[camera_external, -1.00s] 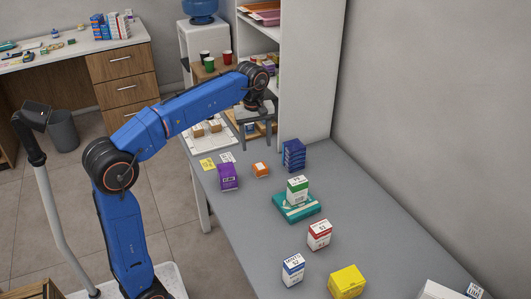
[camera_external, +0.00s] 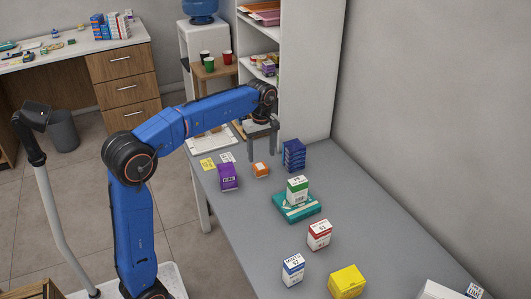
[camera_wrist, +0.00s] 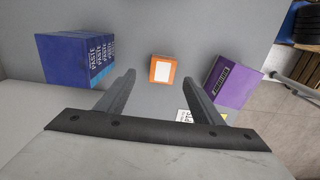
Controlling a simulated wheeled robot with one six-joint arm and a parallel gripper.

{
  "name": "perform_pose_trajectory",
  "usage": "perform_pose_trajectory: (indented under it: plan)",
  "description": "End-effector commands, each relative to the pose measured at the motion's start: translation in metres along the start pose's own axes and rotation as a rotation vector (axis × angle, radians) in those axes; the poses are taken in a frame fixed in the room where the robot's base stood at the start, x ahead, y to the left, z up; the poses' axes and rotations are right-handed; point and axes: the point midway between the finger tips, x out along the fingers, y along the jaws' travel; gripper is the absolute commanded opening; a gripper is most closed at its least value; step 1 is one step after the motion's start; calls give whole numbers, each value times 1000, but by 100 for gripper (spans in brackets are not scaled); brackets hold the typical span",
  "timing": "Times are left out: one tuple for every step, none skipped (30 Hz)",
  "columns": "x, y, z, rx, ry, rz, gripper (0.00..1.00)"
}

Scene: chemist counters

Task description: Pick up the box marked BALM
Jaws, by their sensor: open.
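I cannot read the word BALM on any box in these frames. A small orange box (camera_external: 261,169) with a white label lies on the grey counter; in the wrist view the orange box (camera_wrist: 161,68) sits just beyond and between my fingertips. My gripper (camera_external: 264,157) is open and empty above the counter close to this box, with its fingers pointing down. Both fingers of my gripper (camera_wrist: 160,80) show in the wrist view, apart from the box. A purple box (camera_external: 228,177) stands to the left, its lettering unclear.
A stack of dark blue boxes (camera_external: 294,155), marked PASTE in the wrist view (camera_wrist: 78,60), stands right of the orange box. A green-and-white box (camera_external: 297,188) stands on a teal box (camera_external: 297,210). Red-and-white (camera_external: 319,234), blue-and-white (camera_external: 293,269) and yellow (camera_external: 347,281) boxes stand nearer.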

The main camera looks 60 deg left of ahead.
Motion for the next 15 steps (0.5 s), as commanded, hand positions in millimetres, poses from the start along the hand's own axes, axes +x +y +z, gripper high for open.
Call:
perform_pose_trajectory:
  plan:
    - [7,0,0,0,0,0,61]
    - [11,0,0,0,0,-1,61]
    - [15,0,0,0,0,-1,61]
    - [17,0,0,0,0,0,61]
    - [19,0,0,0,0,1,61]
    - [21,0,0,0,0,1,61]
    - [22,0,0,0,0,1,61]
    - [24,0,0,0,0,0,61]
    - [26,-1,0,0,0,0,61]
    - [28,-1,0,0,0,0,61]
    - [30,-2,-1,0,0,-1,61]
    - [34,-2,-1,0,0,0,61]
    - [39,-3,-2,0,0,0,61]
    - [43,-4,-2,0,-1,-1,61]
    - [49,-5,-3,0,0,-1,61]
